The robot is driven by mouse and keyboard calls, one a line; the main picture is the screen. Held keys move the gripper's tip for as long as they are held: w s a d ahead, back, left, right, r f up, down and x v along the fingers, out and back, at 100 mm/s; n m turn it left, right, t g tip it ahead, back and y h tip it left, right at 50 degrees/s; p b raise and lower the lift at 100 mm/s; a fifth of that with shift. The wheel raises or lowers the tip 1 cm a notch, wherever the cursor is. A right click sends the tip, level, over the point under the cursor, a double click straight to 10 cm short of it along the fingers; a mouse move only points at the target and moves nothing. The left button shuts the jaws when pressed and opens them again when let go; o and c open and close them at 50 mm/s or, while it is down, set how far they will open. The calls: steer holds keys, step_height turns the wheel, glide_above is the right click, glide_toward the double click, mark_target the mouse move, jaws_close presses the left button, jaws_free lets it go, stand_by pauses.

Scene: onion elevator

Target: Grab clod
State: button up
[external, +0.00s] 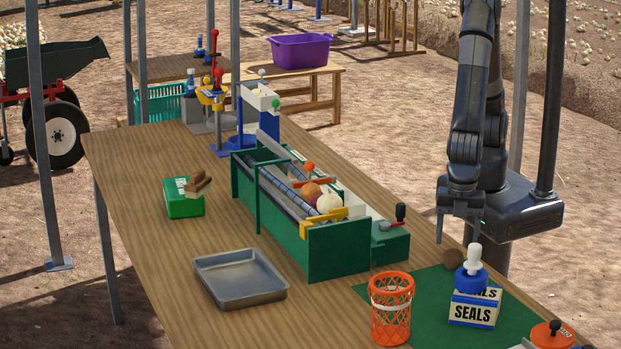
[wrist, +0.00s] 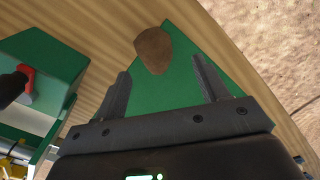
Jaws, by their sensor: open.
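The clod (external: 452,258) is a small brown lump on the table near the right edge, at the far corner of the green mat (external: 425,285). In the wrist view the clod (wrist: 153,50) lies ahead of my gripper, at the mat's corner and partly over the wood. My gripper (external: 462,240) hangs above the table edge close to the clod. In the wrist view my gripper (wrist: 160,82) is open, with its two fingers spread and nothing between them. The clod is beyond the fingertips, roughly between their lines and a little left of centre.
The green elevator box (external: 335,250) with onions stands left of the clod; its end (wrist: 45,65) shows in the wrist view. On the mat are an orange basket (external: 391,310) and a SEALS box (external: 473,308). A metal tray (external: 240,278) lies farther left.

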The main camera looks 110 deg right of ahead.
mark_target(454, 252)
steer(key=f, duration=0.5)
steer(key=shift+w+d, duration=0.1)
steer(key=shift+d, duration=0.2)
steer(key=shift+c, duration=0.2)
steer(key=c, duration=1.1)
